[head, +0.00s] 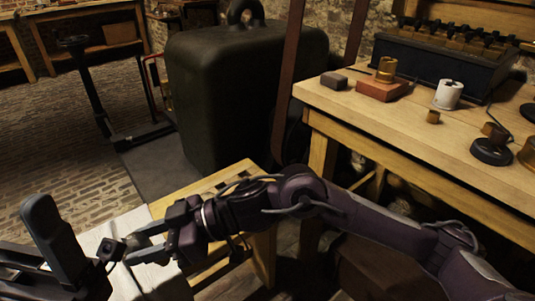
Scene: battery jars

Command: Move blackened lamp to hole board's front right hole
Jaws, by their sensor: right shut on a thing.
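My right gripper (150,248) reaches in from the right and is shut on a small dark grey thing (134,241), which seems to be the blackened lamp. The fingers hide much of it. It is above the white sheet at the lower left. A pale wooden surface with dark openings (222,184), perhaps the hole board, lies behind my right gripper; my arm covers part of it, and its front right hole cannot be made out. My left gripper (62,245) is a dark shape at the lower left, close to the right gripper; its jaw opening is unclear.
A white sheet (125,224) lies beneath the grippers. A big dark green tank (235,90) stands behind. The wooden bench (400,125) on the right bears a brick-red block with a brass piece (383,85), a white jar (448,95) and a black rack (440,60).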

